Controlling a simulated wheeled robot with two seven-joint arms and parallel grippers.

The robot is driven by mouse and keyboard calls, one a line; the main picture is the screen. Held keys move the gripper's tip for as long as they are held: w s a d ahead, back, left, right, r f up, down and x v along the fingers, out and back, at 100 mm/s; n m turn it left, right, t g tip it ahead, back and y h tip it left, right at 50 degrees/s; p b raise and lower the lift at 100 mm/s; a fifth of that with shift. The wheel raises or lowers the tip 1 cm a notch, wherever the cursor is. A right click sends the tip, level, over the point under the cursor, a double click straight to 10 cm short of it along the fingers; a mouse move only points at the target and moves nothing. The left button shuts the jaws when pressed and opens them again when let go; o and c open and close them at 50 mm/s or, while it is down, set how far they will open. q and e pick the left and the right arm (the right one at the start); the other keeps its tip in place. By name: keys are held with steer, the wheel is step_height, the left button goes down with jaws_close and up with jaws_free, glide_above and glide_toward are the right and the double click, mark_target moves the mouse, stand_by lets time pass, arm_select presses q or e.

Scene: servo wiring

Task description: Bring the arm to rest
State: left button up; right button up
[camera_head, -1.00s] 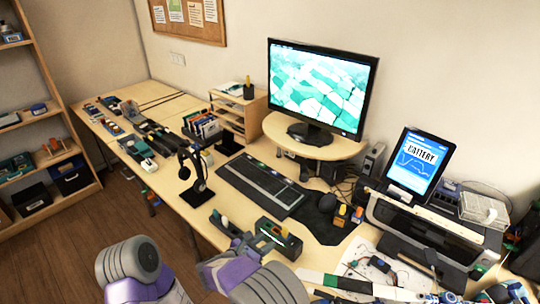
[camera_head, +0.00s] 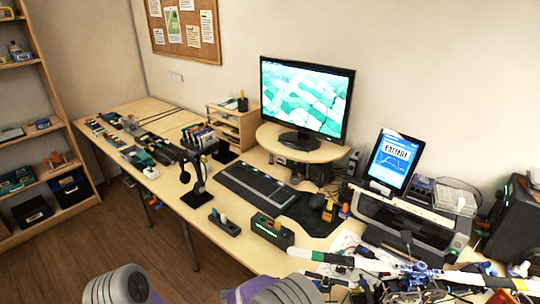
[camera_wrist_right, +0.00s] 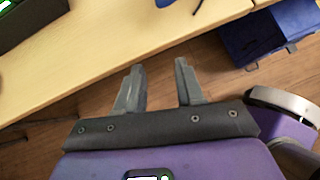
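My right gripper (camera_wrist_right: 158,70) shows in the right wrist view, with its two grey fingers apart and nothing between them. Its fingertips point toward the light wooden table edge (camera_wrist_right: 110,95), with brown floor around and behind them. In the head view, grey and purple links of my arms show at the bottom edge, in front of the desk. No gripper fingers can be made out there, and my left gripper is not in view.
The long desk (camera_head: 255,250) carries a monitor (camera_head: 305,95), a keyboard (camera_head: 258,187), a headphone stand (camera_head: 197,185), a printer (camera_head: 405,222) and a tablet (camera_head: 392,160). Clutter crowds its right end. A shelf (camera_head: 50,150) stands at left. Blue bins (camera_wrist_right: 262,38) stand on the floor.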

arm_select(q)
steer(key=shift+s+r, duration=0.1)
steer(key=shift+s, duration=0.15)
arm_select(e)
steer(key=s+d+f+m+g+y, duration=0.2)
steer(key=s+f+m+y, duration=0.3)
steer(key=s+m, duration=0.6)
steer(key=s+d+f+m+g+y, duration=0.3)
steer(key=s+d+f+m+y, duration=0.2)
steer(key=s+m, duration=0.7)
step_height(320, 180, down, 2)
steer(key=m+y, duration=0.1)
steer(key=m, duration=0.4)
steer(key=shift+s+d+f, duration=0.2)
steer(key=shift+s, duration=0.05)
